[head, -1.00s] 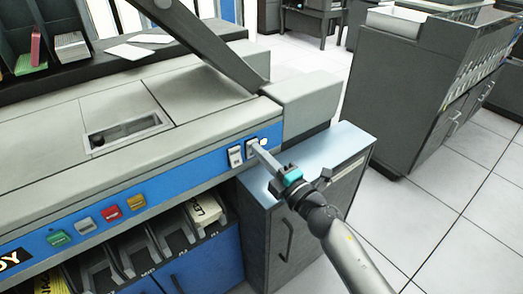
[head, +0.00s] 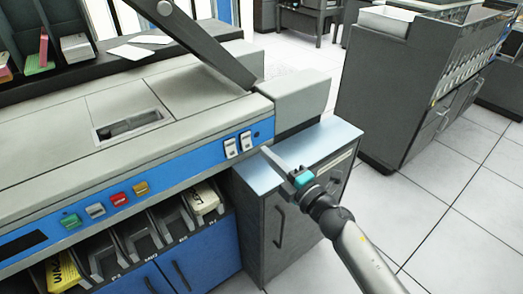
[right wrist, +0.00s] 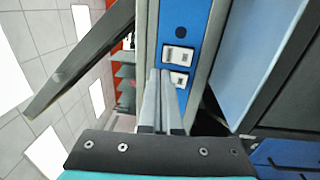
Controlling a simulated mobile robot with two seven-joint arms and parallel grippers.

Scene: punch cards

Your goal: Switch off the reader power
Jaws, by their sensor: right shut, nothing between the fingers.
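Two white rocker switches sit side by side on the blue front strip of the card machine, a left one (head: 230,148) and a right one (head: 246,141). A small round lamp (head: 257,134) beside the right switch is dark. Both switches show in the right wrist view, the right one (right wrist: 178,56) nearer the dark lamp (right wrist: 181,32), the left one (right wrist: 179,79) below it. Which one is the reader power is not readable. My right gripper (head: 266,152) is shut and empty, its tips a little right of the switches, apparently apart from them. My left gripper is out of view.
Green (head: 71,221), white, red and yellow buttons line the strip further left, beside a blank dark display (head: 22,245). Card stackers (head: 140,240) lie below. A grey cabinet (head: 300,150) stands under my right gripper. Open floor (head: 430,215) lies to the right.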

